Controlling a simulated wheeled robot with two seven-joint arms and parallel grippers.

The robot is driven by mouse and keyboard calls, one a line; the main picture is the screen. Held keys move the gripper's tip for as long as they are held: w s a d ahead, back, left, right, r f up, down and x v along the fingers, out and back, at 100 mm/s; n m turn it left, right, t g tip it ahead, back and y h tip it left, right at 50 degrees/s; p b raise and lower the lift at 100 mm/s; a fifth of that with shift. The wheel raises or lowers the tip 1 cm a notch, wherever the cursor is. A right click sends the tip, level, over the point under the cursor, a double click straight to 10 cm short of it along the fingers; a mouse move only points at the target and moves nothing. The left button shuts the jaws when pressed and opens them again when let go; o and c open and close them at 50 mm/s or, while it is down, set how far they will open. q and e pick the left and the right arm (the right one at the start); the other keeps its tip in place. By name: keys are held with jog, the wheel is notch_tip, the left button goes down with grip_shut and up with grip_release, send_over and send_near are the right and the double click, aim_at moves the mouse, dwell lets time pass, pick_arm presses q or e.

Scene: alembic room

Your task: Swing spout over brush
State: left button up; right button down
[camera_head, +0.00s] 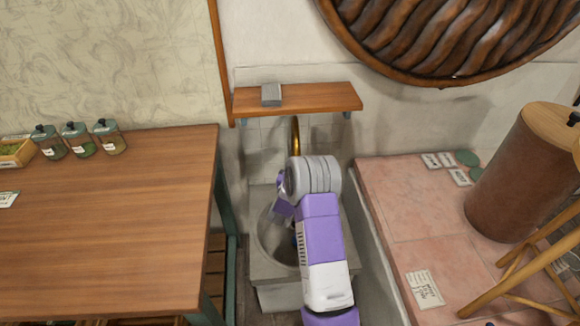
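The brass spout (295,133) rises behind the stone sink (257,272), and its lower part is hidden by my arm. One arm of mine, which I take to be the right, reaches up from the bottom over the sink. Its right gripper (279,207) is at the left of the arm's wrist, over the basin and below the spout in the picture. Its fingertips are too small and covered to read. My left gripper is not in view.
A wooden table (110,220) with several jars stands left of the sink. A wooden shelf (320,98) with a grey block (271,94) hangs above it. A pink tiled ledge (400,215) on the right carries a brown cylinder (515,180), cards and a wooden stand.

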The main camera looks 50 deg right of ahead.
jog(key=shift+s+d, duration=0.3)
jog(key=shift+s, duration=0.05)
jog(key=c, duration=0.8)
grip_release()
jog(key=p+v, duration=0.1)
jog(key=v, duration=0.6)
jog(key=shift+a, duration=0.25)
jog(key=shift+s, duration=0.1)
